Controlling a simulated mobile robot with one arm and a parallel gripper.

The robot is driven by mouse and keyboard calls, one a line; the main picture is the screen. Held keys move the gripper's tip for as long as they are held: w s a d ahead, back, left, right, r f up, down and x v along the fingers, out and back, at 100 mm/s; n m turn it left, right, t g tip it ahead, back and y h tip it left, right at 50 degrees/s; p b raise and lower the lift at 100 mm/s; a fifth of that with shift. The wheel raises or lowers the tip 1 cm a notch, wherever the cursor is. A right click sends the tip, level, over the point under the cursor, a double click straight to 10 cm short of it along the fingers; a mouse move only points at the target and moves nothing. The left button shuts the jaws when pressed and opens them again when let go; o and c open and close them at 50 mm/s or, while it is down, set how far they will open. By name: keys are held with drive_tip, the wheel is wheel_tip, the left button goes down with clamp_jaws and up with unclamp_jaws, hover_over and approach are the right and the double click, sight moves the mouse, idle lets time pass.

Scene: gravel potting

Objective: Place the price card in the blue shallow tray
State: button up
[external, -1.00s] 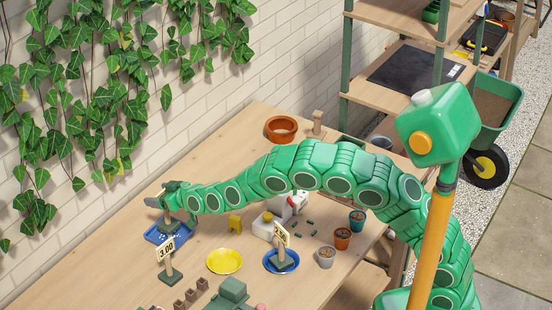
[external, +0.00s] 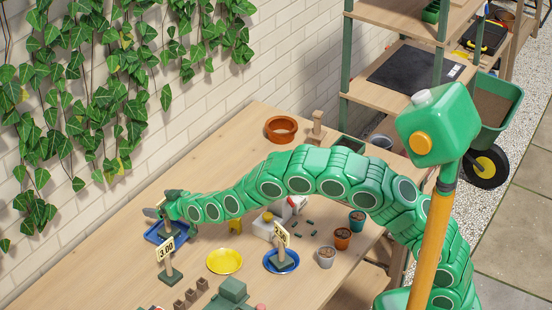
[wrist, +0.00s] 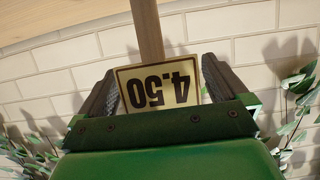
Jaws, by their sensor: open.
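The price card (wrist: 160,86) reads 4.50 and is cream with black figures. In the wrist view it appears upside down between the two fingers of my gripper (wrist: 160,92), on a wooden post (wrist: 147,30). Gaps show beside the card, and the fingers are open around it. In the external view my gripper (external: 157,207) is over the blue shallow tray (external: 153,237) at the far left of the table. The card's dark base (external: 171,233) appears to stand in the tray. The card's face is hidden there by my gripper.
A 3.00 card (external: 166,249) stands just in front of the tray. A brick wall (external: 240,90) with ivy is behind.

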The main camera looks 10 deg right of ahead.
drive_tip(key=shift+s+d+r, duration=0.35)
drive_tip(key=shift+s+r, duration=0.05)
drive_tip(key=shift+r, duration=0.05)
drive_tip(key=v, duration=1)
drive_tip(key=shift+s+d, duration=0.25)
drive_tip(key=shift+d, duration=0.05)
